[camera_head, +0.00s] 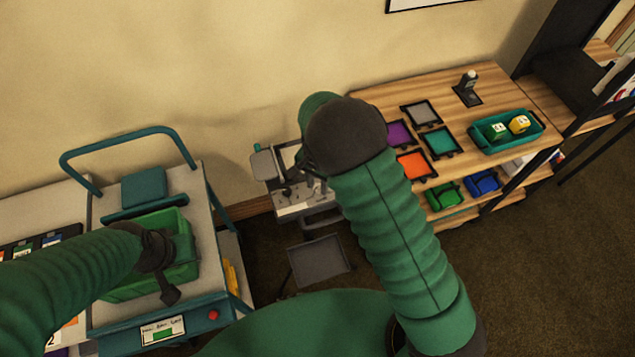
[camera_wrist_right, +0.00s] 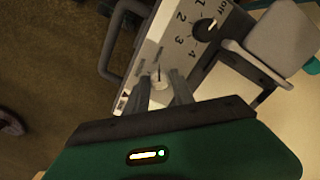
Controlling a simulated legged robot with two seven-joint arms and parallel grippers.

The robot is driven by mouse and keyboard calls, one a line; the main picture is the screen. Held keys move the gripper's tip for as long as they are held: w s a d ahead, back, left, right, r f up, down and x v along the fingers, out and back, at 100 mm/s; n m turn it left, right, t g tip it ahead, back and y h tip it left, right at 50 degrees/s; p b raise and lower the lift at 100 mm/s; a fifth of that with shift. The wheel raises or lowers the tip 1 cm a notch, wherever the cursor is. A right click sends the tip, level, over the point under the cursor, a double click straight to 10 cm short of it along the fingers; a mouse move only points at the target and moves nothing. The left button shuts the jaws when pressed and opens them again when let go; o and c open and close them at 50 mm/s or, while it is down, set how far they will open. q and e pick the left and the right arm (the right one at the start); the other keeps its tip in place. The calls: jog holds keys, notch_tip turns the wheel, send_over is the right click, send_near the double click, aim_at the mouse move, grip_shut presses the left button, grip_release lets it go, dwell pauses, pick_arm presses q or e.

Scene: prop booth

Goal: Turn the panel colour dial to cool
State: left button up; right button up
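The light grey control panel (camera_head: 300,202) stands below the wall, partly hidden by my right arm.
A grey plate or seat (camera_head: 318,260) is below the panel. A wooden table (camera_head: 375,95) at right bears coloured trays and a teal tray (camera_head: 477,137) with two small items. A teal-framed cart (camera_head: 205,190) stands at left. Dark floor is open at lower right.

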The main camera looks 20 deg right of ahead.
grip_shut()
jog(key=n+b, duration=0.1)
jog(key=n, duration=0.4)
jog(key=shift+w+n, duration=0.1)
jog(key=shift+n, duration=0.3)
jog(key=n, duration=0.6)
jog(key=shift+r, duration=0.1)
jog(key=n, duration=0.5)
jog(key=shift+n, duration=0.4)
jog(key=n+p, duration=0.1)
jog(key=n, duration=0.5)
